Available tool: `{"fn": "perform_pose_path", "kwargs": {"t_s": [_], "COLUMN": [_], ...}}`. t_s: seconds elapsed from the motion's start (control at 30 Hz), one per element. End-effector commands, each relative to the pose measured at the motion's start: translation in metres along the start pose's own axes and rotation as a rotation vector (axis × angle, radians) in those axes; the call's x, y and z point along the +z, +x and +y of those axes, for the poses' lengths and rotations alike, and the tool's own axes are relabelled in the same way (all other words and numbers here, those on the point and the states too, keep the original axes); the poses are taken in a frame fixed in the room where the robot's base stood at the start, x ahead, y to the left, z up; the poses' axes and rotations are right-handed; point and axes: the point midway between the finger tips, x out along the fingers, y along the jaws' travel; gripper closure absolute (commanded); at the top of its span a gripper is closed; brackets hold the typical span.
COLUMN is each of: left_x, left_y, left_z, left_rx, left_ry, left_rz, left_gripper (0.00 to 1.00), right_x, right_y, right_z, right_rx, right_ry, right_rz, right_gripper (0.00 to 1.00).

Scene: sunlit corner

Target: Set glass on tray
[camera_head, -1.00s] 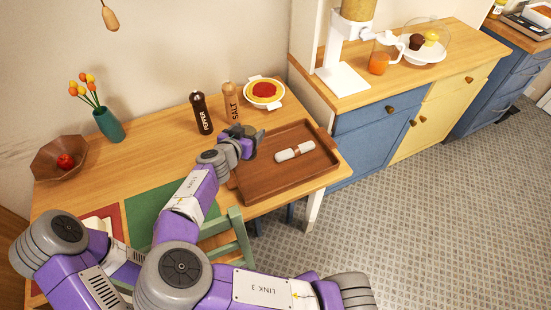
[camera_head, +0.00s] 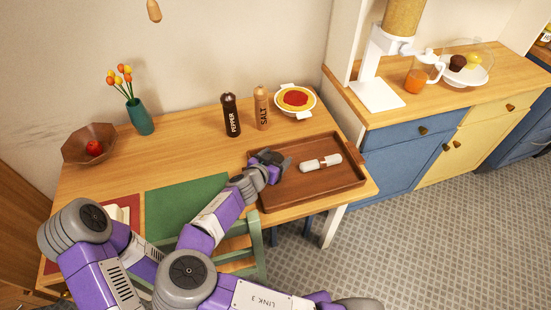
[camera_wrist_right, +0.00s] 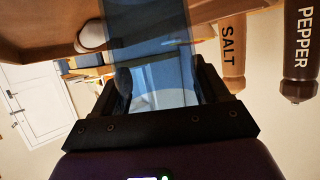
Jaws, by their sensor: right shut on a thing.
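The glass (camera_wrist_right: 150,35) is clear and bluish in the right wrist view, between the fingers of my right gripper (camera_wrist_right: 160,85), which is shut on it. In the head view my right gripper (camera_head: 277,163) is over the left part of the brown wooden tray (camera_head: 333,192). The glass is hard to make out there, and I cannot tell whether it touches the tray. The tray also shows in the right wrist view (camera_wrist_right: 35,35). My left gripper is not in view; only parts of my left arm show.
A white capped item (camera_head: 320,163) lies on the tray, right of my gripper. The pepper mill (camera_head: 231,116), salt mill (camera_head: 261,107) and a bowl of red food (camera_head: 295,100) stand behind. A green placemat (camera_head: 180,200) lies left. The tray's right part is mostly bare.

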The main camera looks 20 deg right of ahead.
Motion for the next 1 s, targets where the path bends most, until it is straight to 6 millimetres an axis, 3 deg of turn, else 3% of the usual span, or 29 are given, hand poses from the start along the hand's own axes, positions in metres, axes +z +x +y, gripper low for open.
{"fn": "perform_pose_path", "kwargs": {"t_s": [0.07,0.1,0.23,0.57,1.0], "left_x": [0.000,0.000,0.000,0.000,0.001], "left_y": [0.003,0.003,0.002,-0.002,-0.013], "left_z": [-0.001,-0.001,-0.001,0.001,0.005], "left_rx": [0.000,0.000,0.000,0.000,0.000], "left_ry": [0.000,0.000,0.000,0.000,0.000], "left_rz": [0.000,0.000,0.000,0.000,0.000], "left_gripper": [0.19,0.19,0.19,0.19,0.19], "right_x": [0.002,0.002,0.001,-0.002,-0.002], "right_y": [0.001,0.001,0.000,-0.002,-0.070], "right_z": [0.000,0.000,0.000,0.000,-0.001], "right_rx": [0.000,0.000,0.000,-0.001,-0.003], "right_ry": [0.000,-0.001,0.000,0.000,0.000], "right_rz": [0.001,0.000,0.000,0.000,0.001], "right_gripper": [0.64,0.21,0.01,0.00,0.00]}}
